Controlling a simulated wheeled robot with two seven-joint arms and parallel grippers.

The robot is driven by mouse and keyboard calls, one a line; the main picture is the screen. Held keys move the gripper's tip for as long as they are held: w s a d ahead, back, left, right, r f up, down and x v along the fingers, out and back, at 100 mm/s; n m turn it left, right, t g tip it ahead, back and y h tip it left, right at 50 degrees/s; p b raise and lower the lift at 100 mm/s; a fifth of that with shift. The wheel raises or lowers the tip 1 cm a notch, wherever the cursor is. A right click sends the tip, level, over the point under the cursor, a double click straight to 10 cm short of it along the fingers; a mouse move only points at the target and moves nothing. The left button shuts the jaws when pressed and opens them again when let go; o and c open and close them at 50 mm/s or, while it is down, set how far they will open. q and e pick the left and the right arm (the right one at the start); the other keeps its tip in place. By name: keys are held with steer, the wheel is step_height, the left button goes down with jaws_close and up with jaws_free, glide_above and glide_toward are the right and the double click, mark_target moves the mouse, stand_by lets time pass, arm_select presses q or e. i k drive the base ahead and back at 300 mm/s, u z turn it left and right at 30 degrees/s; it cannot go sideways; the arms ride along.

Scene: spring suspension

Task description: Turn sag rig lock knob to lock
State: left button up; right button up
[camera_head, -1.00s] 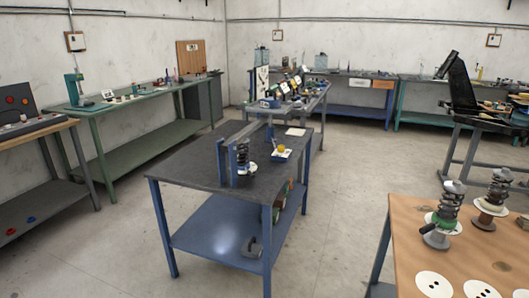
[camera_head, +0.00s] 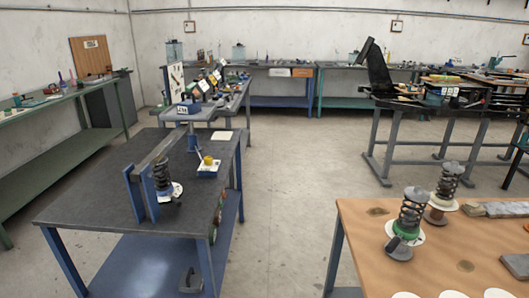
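A blue upright rig (camera_head: 133,193) with a grey top bar stands on the dark-topped blue table (camera_head: 85,190) at the left. A dark coil spring (camera_head: 161,176) stands upright in it, with a white disc (camera_head: 176,190) low on it. Right of the rig, a yellow ball knob (camera_head: 208,160) sits above a small blue and white base (camera_head: 208,170). I cannot tell whether this is the lock knob or how it is turned. Neither of my grippers is in view.
A wooden-topped table (camera_head: 440,245) at the lower right bears two spring units (camera_head: 408,222) and several white discs. Open concrete floor (camera_head: 290,190) lies between the tables. A green bench (camera_head: 60,105) runs along the left wall. A grey stand (camera_head: 395,140) is at the right.

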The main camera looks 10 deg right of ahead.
mark_target(207, 160)
steer(key=z, duration=0.15)
steer(key=i, duration=1)
steer(key=u, duration=0.55)
steer(key=i, duration=0.45)
steer(key=u, duration=0.35)
